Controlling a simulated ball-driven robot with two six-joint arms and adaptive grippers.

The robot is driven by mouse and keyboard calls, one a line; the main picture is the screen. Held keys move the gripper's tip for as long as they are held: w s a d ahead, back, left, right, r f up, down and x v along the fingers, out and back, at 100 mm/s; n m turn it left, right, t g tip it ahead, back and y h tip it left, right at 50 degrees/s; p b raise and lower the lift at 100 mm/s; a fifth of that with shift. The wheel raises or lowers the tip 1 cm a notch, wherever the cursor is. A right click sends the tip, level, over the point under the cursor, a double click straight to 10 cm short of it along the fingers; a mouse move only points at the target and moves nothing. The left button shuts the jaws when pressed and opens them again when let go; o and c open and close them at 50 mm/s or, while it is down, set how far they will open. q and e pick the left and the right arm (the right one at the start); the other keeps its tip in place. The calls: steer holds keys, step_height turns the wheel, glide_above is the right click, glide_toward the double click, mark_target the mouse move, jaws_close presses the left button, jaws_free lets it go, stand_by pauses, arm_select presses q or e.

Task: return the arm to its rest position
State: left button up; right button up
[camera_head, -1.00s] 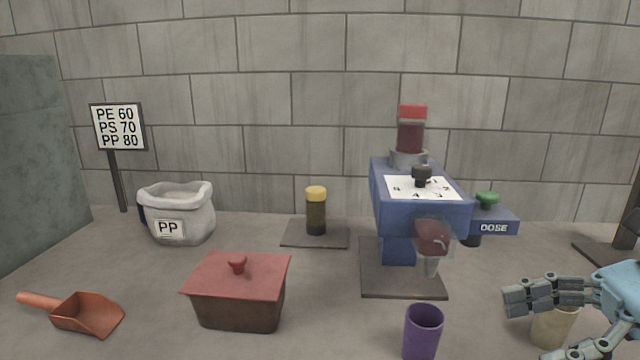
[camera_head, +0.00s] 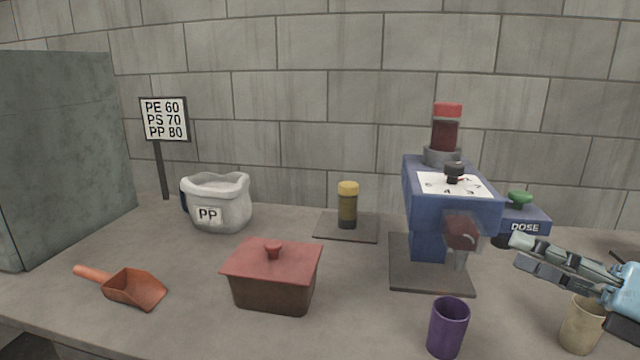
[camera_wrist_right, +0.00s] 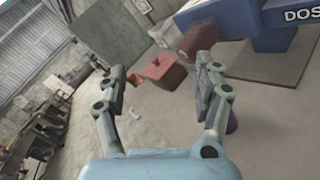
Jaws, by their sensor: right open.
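My right gripper (camera_head: 520,254) is at the right edge of the head view, over the table right of the blue machine. Its fingers point left. In the right wrist view its two fingers (camera_wrist_right: 162,88) are spread apart with nothing between them. A beige cup (camera_head: 581,326) stands on the table below and beside the gripper, partly hidden by it. The blue machine (camera_head: 425,183) with a numbered dial stands left of the fingertips. My left gripper is in neither view.
A purple cup (camera_head: 448,328) stands at the front. A lidded brown box (camera_head: 272,285), an orange scoop (camera_head: 135,288), a PP sack (camera_head: 218,203) and a yellow-capped jar (camera_head: 347,205) stand to the left. A green-knobbed DOSE unit (camera_head: 525,219) is behind the gripper.

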steer(key=s+d+f+m+h, duration=0.1)
steer(key=d+f+m+h, duration=0.2)
steer(key=m+h, duration=0.65)
steer(key=s+d+f+m+h, duration=0.1)
steer(key=d+f+m+h, duration=0.25)
steer(key=m, duration=1.05)
steer(key=s+a+f+m+g, duration=0.35)
steer(key=s+m+g, duration=0.2)
steer(key=s, duration=0.35)
steer(key=s+a+f+m+g, duration=0.3)
steer(key=s+f+m+g, duration=0.3)
steer(key=s, duration=0.4)
step_height(320, 180, down, 32)
steer(key=s+d+m+b, duration=0.1)
steer(key=s+d+b, duration=0.2)
steer(key=b, duration=0.3)
steer(key=s+f+g+b, duration=0.2)
steer(key=s+f+b, duration=0.2)
steer(key=s+f, duration=1.4)
steer(key=shift+s+d+f+y, duration=0.25)
steer(key=shift+f+y, duration=0.15)
steer(key=shift+f, duration=0.45)
